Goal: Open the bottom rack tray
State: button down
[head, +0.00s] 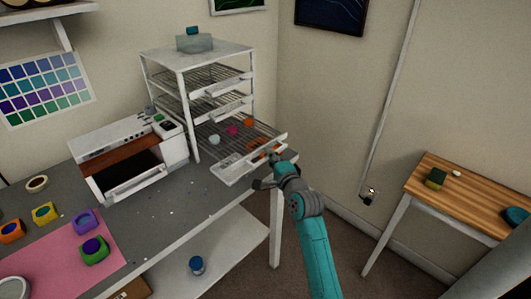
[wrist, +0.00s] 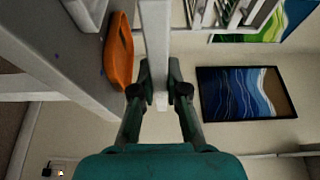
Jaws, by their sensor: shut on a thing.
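The white drying rack (head: 150,62) stands at the back of the grey bench, with several wire trays. Its bottom rack tray (head: 232,172) sticks out past the trays above, with small teal, pink and orange pieces on its wires. My gripper (head: 268,170) is at the tray's white front, right of its middle. In the wrist view my gripper (wrist: 159,88) is shut on a white bar (wrist: 157,45) of the tray front, one finger on each side. An orange piece (wrist: 119,55) shows just left of the bar. The exact finger contact is partly hidden in the head view.
A white machine (head: 125,160) with an open front stands left of the rack. Colored blocks lie around a pink mat (head: 75,255) at the left. A wooden side table (head: 465,185) stands at the right, with open floor between it and the bench.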

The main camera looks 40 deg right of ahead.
jog(key=c, duration=1.2)
grip_release()
jog(key=shift+o, duration=0.2)
jog(key=v, duration=1.2)
jog(key=shift+f, duration=0.1)
